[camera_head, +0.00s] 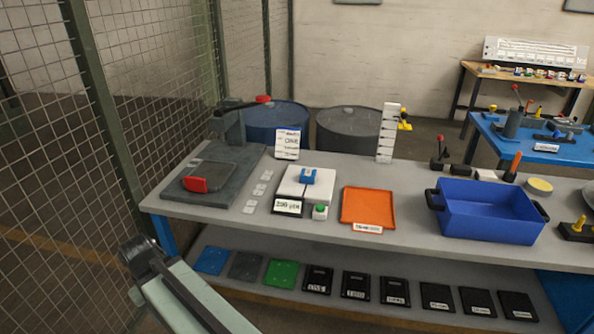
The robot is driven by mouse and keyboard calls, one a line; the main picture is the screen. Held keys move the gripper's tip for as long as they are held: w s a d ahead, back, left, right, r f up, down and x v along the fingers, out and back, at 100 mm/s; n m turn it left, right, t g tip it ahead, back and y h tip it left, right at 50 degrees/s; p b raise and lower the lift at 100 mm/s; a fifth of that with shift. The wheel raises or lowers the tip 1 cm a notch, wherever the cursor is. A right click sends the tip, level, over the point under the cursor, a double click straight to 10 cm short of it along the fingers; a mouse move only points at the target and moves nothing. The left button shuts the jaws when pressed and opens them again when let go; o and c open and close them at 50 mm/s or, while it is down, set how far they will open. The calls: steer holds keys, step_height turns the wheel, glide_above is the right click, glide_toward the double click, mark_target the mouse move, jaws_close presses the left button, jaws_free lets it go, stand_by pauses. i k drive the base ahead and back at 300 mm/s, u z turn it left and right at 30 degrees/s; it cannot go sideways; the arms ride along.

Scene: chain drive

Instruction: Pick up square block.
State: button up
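Which thing is the square block cannot be told for sure. A small blue block (308,176) with a notched top sits on a white scale plate (318,190) in the middle left of the table. A green-topped white square piece (320,212) stands at the scale's front right. Several small flat white squares (260,190) lie in a column left of the scale. Part of my arm shows at the lower left, in front of the table and apart from all these. My gripper is not visible.
A dark press-like fixture with a red part (195,184) stands left. An orange tray (368,208), a blue bin (488,216) and a white stepped upright (388,133) stand right. Coloured and black plates lie on the lower shelf (335,305). A mesh fence (50,120) borders the left.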

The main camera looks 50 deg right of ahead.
mark_target(307, 176)
steer(key=z, duration=0.05)
steer(key=i, duration=0.9)
steer(key=z, duration=0.35)
